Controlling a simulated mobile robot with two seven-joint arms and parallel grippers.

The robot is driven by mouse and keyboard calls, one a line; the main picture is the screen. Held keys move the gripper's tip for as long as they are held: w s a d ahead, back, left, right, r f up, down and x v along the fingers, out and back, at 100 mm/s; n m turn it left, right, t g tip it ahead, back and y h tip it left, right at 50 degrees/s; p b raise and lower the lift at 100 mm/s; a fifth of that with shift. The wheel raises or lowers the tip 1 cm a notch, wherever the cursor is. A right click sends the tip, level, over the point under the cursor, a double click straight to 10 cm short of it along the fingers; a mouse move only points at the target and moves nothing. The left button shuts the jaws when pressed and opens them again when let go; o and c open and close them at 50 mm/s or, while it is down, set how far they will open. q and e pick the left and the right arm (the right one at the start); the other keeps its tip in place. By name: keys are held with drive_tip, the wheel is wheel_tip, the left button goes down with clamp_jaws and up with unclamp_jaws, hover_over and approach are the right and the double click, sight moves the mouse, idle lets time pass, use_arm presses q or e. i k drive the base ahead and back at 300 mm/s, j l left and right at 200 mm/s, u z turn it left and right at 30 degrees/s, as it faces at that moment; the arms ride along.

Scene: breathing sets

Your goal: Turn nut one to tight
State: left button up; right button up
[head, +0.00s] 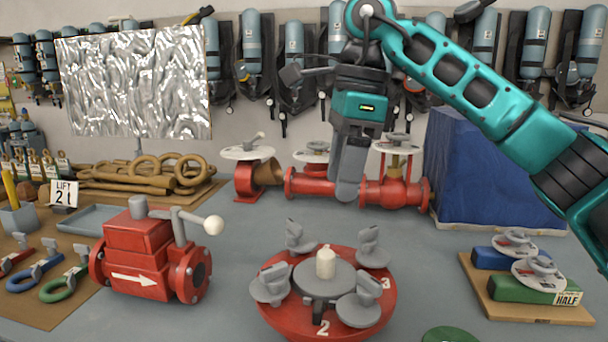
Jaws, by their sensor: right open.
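A round red flange (272,314) stands on the table at the front middle. Several grey wing nuts sit around its grey centre with a pale knob (326,262): a left one (271,285), a back left one (299,238), a back right one (372,247) and a front right one (360,301). The rim shows the numbers 2 and 3; no number 1 shows, so I cannot tell which is nut one. My right gripper (348,192) points down above and behind the flange, apart from the nuts, open and empty. My left gripper is out of view.
A red valve (139,252) with a lever stands left of the flange. Red pipework (330,188) with handwheels lies behind. A wooden board (508,300) with blue and green valves is at right, a blue-covered box (490,165) behind it. Bare table lies between flange and board.

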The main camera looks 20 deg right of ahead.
sight(272, 286)
drive_tip(key=k, duration=1)
